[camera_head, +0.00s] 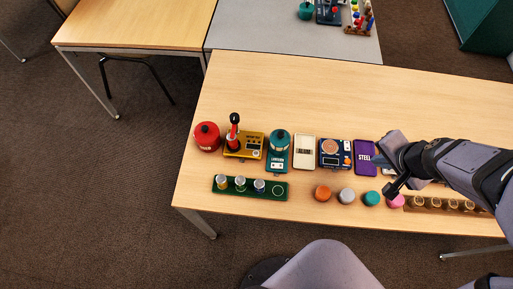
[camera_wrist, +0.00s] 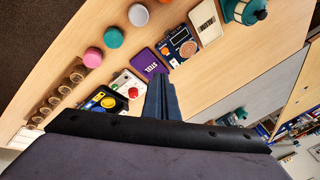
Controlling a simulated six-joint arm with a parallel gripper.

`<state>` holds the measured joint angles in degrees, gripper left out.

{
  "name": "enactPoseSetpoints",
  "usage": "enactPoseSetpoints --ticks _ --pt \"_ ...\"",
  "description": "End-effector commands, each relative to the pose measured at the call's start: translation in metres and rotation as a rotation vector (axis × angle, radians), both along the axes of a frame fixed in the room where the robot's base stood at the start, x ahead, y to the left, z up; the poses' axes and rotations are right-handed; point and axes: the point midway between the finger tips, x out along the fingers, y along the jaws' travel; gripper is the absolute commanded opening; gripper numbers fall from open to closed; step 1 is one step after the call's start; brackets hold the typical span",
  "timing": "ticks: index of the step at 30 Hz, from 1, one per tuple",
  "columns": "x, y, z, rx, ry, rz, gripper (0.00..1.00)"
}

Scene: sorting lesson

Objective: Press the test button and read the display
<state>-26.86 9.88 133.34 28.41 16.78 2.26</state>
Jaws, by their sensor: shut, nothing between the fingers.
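No label reading "test" is legible. Several small devices stand in a row. A dark navy device (camera_head: 334,153) has a round copper-coloured disc; it also shows in the wrist view (camera_wrist: 180,47). In the wrist view, a white device (camera_wrist: 127,86) carries a red and a green button, and a black and yellow device (camera_wrist: 104,101) carries a red button. These two are mostly hidden behind my arm in the head view. My gripper (camera_head: 389,189) is shut and empty.
Left of the navy device are a cream box (camera_head: 304,151), a teal device (camera_head: 277,161), a yellow lever device (camera_head: 252,145) and a red pot (camera_head: 207,136). In front are a green board (camera_head: 223,189), several coloured discs and a wooden jar rack (camera_head: 430,207). The table's back is clear.

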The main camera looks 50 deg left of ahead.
Motion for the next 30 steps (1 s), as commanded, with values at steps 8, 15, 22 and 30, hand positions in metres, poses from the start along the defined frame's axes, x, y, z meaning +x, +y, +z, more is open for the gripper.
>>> enactPoseSetpoints --ticks 8,15,22,30 --pt "0.006 0.127 0.006 0.136 -0.092 -0.061 0.00" --pt "-0.026 0.220 -0.002 0.214 -0.162 -0.160 0.00" --pt "-0.087 0.275 -0.020 0.235 -0.227 -0.263 0.00" --pt "-0.158 0.288 -0.043 0.213 -0.304 -0.360 0.00"
